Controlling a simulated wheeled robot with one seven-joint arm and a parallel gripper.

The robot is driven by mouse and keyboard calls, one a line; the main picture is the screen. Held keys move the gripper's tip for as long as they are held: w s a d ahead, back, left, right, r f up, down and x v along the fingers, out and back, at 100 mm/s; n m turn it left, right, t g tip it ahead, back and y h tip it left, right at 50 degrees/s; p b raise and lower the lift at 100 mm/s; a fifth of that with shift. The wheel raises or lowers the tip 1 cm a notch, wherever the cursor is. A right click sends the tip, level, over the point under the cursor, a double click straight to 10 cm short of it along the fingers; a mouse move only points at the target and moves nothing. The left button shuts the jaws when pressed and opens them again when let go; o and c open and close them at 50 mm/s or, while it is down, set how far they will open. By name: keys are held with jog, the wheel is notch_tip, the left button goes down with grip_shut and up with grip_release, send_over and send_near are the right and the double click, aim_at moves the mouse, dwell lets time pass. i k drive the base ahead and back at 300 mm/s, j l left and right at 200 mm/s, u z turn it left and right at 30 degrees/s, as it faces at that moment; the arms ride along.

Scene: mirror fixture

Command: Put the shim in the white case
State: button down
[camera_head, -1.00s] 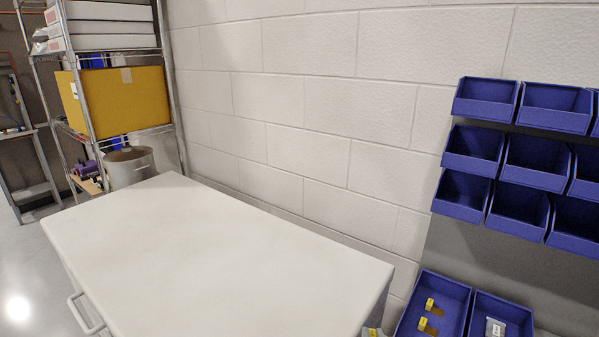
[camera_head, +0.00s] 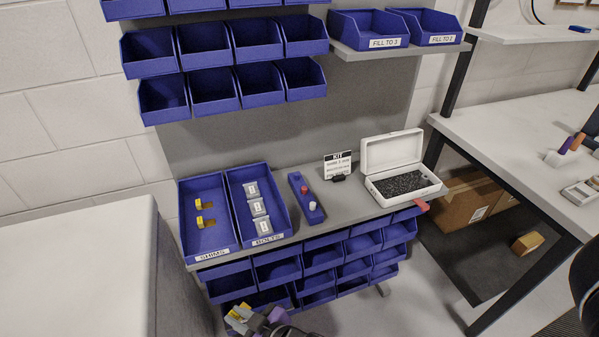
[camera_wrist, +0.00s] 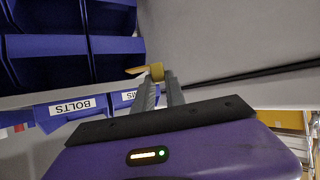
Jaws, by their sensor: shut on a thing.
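My gripper (camera_head: 243,318) shows at the bottom edge of the head view, below the front of the bench. In the wrist view its two grey fingers (camera_wrist: 160,92) are shut on a yellow shim (camera_wrist: 157,71), which sticks out at their tips. The white case (camera_head: 405,172) stands open on the right of the bench, lid up at the back, dark foam inside. It is up and to the right of my gripper. Two more yellow shims (camera_head: 205,221) lie in the blue SHIMS bin (camera_head: 216,242) at the bench's left.
The BOLTS bin (camera_head: 265,232) holds several grey packets. Blue drawer bins (camera_head: 322,258) hang under the bench edge. A white cabinet top (camera_head: 75,265) is at left.

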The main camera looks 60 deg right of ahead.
aim_at(383, 192)
jog(key=k+l+z, duration=0.15)
jog(key=k+z, duration=0.35)
jog(key=i+j+z, duration=0.15)
jog(key=j+z, duration=0.6)
jog(key=j, duration=0.15)
jog(key=i, duration=0.05)
